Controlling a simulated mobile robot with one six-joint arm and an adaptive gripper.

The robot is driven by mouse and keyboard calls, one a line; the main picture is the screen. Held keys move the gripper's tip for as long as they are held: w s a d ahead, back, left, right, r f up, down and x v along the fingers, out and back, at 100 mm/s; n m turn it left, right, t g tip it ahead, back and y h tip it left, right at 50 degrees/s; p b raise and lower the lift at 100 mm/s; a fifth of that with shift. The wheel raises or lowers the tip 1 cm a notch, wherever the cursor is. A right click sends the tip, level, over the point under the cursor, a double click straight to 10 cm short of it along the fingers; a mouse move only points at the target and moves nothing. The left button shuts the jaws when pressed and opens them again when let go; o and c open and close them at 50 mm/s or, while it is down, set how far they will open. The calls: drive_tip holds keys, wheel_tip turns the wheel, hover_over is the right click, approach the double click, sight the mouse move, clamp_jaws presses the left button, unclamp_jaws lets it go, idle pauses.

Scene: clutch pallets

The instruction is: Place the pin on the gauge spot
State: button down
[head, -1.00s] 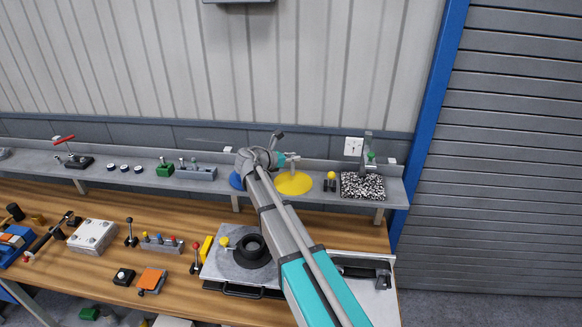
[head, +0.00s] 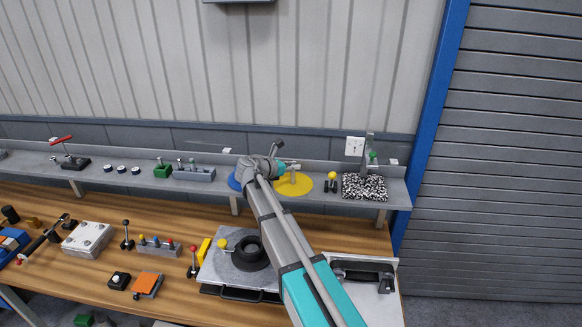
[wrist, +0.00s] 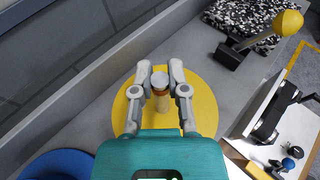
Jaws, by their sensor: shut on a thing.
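My gripper (wrist: 160,92) is shut on the pin (wrist: 160,82), with one finger on each side. The pin has a pale grey top with a brownish band and a tan body. In the head view my gripper (head: 291,167) is over the yellow round spot (head: 304,186) on the grey shelf, with the tan pin (head: 293,177) upright below the fingers. The yellow spot (wrist: 204,92) surrounds the pin in the wrist view. I cannot tell whether the pin's foot touches it. Nothing in view is labelled as the gauge spot.
A blue disc (wrist: 58,165) lies left of the yellow one, partly hidden by my arm in the head view. A yellow-knobbed lever (head: 332,177) and a speckled block (head: 364,187) with a stand are to the right. The wall is close behind the shelf.

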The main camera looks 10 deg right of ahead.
drive_tip(key=c, duration=0.6)
unclamp_jaws()
drive_tip(key=shift+c, duration=0.2)
drive_tip(key=shift+r+p, duration=0.2)
drive_tip(key=shift+p, duration=0.1)
drive_tip(key=p+v, duration=0.3)
drive_tip(key=v, duration=0.9)
drive_tip(key=shift+f, duration=0.1)
